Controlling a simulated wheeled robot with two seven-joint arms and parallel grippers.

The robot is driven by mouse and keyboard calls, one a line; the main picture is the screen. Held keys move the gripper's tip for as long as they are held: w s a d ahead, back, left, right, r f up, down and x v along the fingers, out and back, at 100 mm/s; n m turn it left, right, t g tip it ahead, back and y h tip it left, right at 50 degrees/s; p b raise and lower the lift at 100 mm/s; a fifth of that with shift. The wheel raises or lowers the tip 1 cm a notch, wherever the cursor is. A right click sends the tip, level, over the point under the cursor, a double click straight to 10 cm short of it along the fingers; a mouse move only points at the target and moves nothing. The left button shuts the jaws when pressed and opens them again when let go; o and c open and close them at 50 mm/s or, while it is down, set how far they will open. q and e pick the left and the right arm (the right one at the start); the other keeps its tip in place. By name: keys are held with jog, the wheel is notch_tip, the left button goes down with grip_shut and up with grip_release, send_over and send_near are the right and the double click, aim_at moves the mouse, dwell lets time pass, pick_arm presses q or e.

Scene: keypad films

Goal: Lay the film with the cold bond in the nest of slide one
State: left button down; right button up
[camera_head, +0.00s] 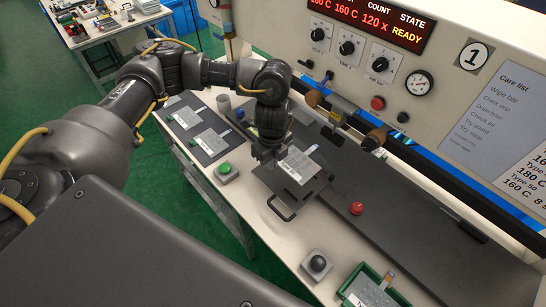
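My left gripper (268,156) points down at the left edge of a dark slide plate with a handle (283,210), in front of the machine marked 1. A grey keypad film (303,162) with a white label strip lies on or just above this plate, right beside my fingertips. I cannot tell whether the fingers touch it or how far apart they are. The nest under the film is mostly hidden. Other films lie to the left on dark boards, one nearer (212,142) and one farther (186,118). Which film has the cold bond is too small to tell. My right gripper is not in view.
A green button box (226,172) and a dark-knobbed box (317,263) stand on the white bench. A green tray (363,284) holds another film at the bottom. A red knob (356,208) sits on the dark strip. The machine panel (440,75) rises behind, reading READY.

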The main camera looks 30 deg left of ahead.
pick_arm(q)
jog(key=shift+w+d, duration=0.1)
jog(key=shift+w, duration=0.2)
jog(key=shift+w+p, duration=0.1)
jog(key=shift+p, duration=0.25)
jog(key=shift+s+f+b, duration=0.25)
jog(key=shift+f+b, duration=0.55)
jog(key=shift+f, duration=0.25)
jog(key=b, duration=0.3)
send_over(273, 183)
notch_tip(273, 183, down, 4)
jog(key=shift+f, duration=0.25)
jog(key=shift+f+b, duration=0.45)
jog(key=shift+f, duration=0.4)
jog(key=shift+f, duration=0.4)
jog(key=c, duration=1.6)
grip_release()
jog(key=shift+o, duration=0.2)
